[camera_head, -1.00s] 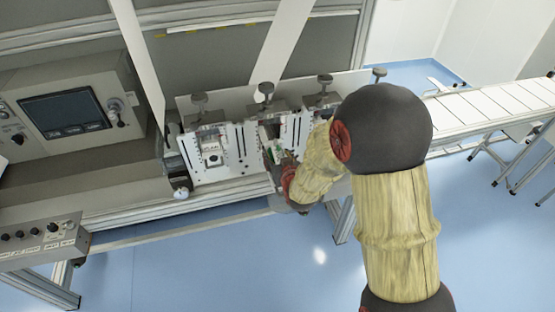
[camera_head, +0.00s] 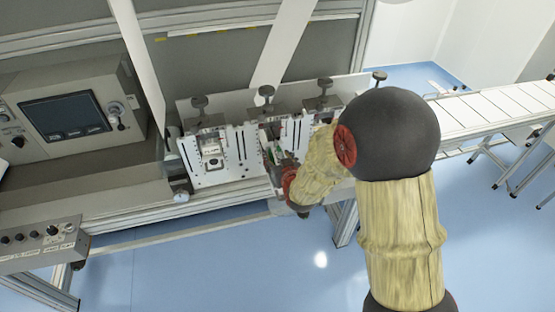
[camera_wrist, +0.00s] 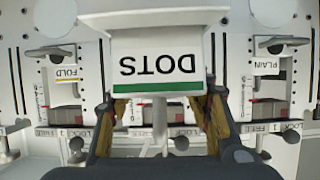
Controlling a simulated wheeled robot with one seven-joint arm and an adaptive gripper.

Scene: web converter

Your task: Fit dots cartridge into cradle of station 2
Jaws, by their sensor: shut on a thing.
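The dots cartridge (camera_wrist: 155,62) is a white block with an upside-down DOTS label and a green stripe in the wrist view. My gripper (camera_wrist: 162,106) is shut on it, one finger at each side. In the head view my gripper (camera_head: 279,166) is at the front of the middle station (camera_head: 267,133), with a bit of the cartridge's green showing. The cartridge hides most of that station's cradle in the wrist view, so I cannot tell whether they touch.
The neighbouring stations show a FOLD label (camera_wrist: 66,74) and a PLAIN label (camera_wrist: 266,66) in the wrist view. FREE and LOCK markings run below. Black knobs (camera_head: 267,91) stand above the stations. A control panel (camera_head: 66,112) is at left and a conveyor (camera_head: 495,100) at right.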

